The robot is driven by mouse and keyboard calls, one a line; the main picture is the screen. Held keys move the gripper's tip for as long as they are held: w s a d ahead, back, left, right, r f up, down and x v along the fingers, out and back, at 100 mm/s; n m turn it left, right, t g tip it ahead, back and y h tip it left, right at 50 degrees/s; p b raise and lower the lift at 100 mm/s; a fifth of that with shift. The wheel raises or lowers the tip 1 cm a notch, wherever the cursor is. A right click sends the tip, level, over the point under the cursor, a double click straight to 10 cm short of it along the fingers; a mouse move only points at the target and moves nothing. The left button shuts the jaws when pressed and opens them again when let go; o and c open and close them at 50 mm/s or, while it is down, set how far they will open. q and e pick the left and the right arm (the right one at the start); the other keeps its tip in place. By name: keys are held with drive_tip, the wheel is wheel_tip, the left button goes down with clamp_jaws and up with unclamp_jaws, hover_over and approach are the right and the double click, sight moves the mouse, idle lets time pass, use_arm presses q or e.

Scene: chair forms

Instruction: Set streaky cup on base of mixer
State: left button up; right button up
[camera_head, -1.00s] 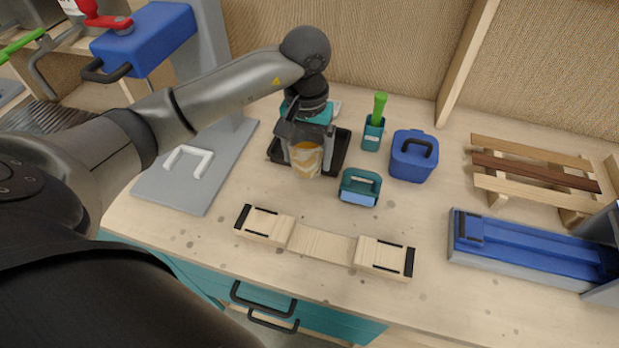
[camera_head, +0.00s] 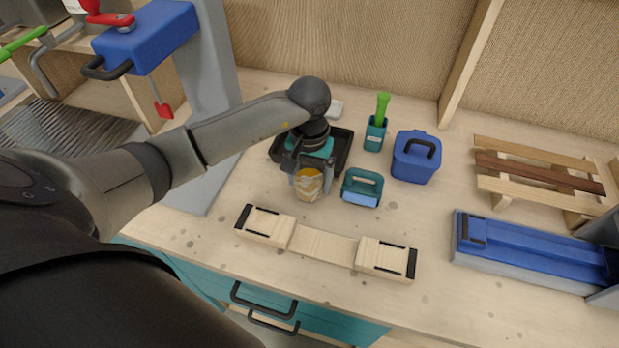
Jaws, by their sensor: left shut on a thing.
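The streaky cup (camera_head: 309,186), whitish with tan streaks and an orange-yellow inside, is held upright between the fingers of my left gripper (camera_head: 310,178). It is just in front of a black tray; I cannot tell how far it is above the table. The mixer has a blue head (camera_head: 150,38) with a red knob and a grey column at the upper left. Its flat grey base (camera_head: 214,192) is left of the cup, and my left arm hides much of it. My right gripper is not in view.
The black tray (camera_head: 341,150) is behind the cup. A teal caddy (camera_head: 362,188) stands close to its right, with a green-handled holder (camera_head: 376,132) and a blue bin (camera_head: 415,157) beyond. A wooden piece (camera_head: 325,244) lies in front.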

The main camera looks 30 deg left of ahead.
use_arm(q)
drive_tip(key=o, duration=0.8)
